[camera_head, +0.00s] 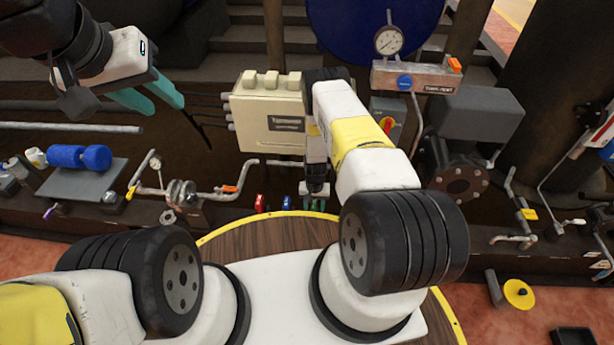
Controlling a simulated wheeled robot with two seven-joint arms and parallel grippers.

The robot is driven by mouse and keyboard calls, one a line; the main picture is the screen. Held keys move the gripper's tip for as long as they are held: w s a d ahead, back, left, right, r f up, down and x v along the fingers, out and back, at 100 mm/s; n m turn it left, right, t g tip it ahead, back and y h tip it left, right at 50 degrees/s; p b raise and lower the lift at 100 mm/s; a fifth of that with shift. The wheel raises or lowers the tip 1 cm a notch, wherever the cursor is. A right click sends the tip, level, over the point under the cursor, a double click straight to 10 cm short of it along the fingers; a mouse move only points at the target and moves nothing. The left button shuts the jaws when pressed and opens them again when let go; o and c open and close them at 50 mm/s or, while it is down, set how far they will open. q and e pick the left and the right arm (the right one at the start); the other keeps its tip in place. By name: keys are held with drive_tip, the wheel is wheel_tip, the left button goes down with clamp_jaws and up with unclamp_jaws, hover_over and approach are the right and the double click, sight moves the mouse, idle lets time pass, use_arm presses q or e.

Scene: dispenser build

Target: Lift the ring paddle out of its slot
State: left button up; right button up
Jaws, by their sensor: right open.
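I cannot single out the ring paddle with certainty. A pair of grey flanges (181,193) sits in the low pipe run at left centre, and a small round ring-like part (168,217) shows just below them. My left gripper (147,95) is raised at the upper left, with its teal fingers apart and nothing between them. It is above and apart from the flanges. My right gripper (318,198) points down beyond the round table's far edge at the centre. Its fingers are small and partly hidden, and no held thing shows.
A beige box (268,112) stands behind my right arm. A dial gauge (388,40) tops a test block at upper right. A yellow disc (518,293) is at lower right. The wooden table top (265,233) looks clear.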

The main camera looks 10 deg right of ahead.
clamp_jaws()
drive_tip(key=shift+r, duration=0.15)
idle(1.2)
drive_tip(key=shift+r, duration=5.4)
drive_tip(key=shift+r, duration=2.5)
